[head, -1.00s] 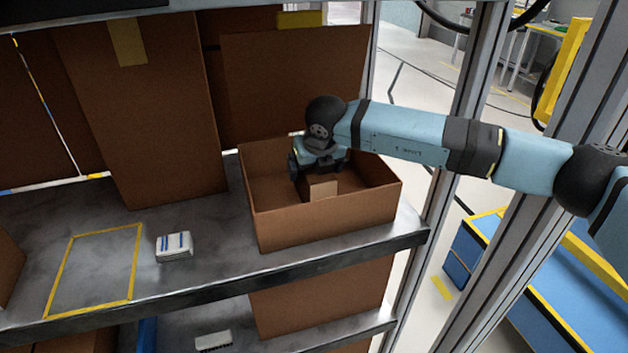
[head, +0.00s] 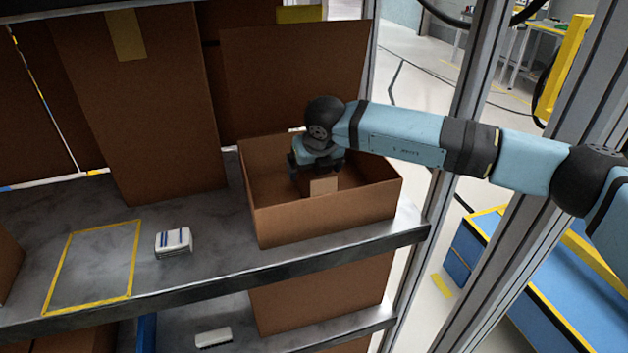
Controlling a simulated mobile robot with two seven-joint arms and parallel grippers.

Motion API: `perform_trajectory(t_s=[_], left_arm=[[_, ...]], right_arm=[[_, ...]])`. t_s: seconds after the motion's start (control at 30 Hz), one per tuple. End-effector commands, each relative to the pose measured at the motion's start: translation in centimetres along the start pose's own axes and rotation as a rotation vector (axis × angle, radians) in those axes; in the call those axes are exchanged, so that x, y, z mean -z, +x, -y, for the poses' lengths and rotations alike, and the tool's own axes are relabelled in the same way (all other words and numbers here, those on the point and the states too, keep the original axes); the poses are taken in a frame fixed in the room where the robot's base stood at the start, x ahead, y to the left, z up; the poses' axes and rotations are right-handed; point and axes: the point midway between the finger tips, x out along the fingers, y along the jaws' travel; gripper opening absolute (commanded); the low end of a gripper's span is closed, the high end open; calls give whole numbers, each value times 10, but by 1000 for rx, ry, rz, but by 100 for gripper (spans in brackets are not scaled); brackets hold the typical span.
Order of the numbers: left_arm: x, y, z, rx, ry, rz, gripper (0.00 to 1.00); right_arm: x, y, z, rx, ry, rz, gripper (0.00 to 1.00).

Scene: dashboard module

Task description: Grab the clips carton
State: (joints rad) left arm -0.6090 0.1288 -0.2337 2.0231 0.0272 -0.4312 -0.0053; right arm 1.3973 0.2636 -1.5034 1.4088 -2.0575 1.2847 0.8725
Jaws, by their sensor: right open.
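An open brown cardboard box (head: 330,222) stands on the right end of the grey shelf. A small light-brown carton (head: 324,186) shows inside it, and I take this to be the clips carton, though no label is readable. My right gripper (head: 316,178) reaches down into the box from above, right at the carton. It is open. Its fingers are mostly hidden by the wrist and the carton, so I cannot tell whether they touch it. My left gripper is not in view.
A white package with blue stripes (head: 174,242) lies on the shelf (head: 205,262) left of the box. A yellow taped rectangle (head: 135,262) beside it is empty. Tall brown boxes (head: 140,110) stand behind. A metal post (head: 455,120) rises right of the shelf.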

Motion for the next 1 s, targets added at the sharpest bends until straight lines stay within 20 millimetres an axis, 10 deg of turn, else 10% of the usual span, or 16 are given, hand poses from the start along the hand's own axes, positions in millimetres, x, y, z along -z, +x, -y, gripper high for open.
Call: perform_trajectory(t_s=[0.53, 0.83, 1.0], left_arm=[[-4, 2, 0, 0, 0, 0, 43], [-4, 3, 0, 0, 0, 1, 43], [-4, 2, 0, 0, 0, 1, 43]], right_arm=[[1, 2, 0, 0, 0, 0, 94], [1, 2, 0, 0, 0, 0, 29], [0, 1, 0, -1, 0, 2, 26]])
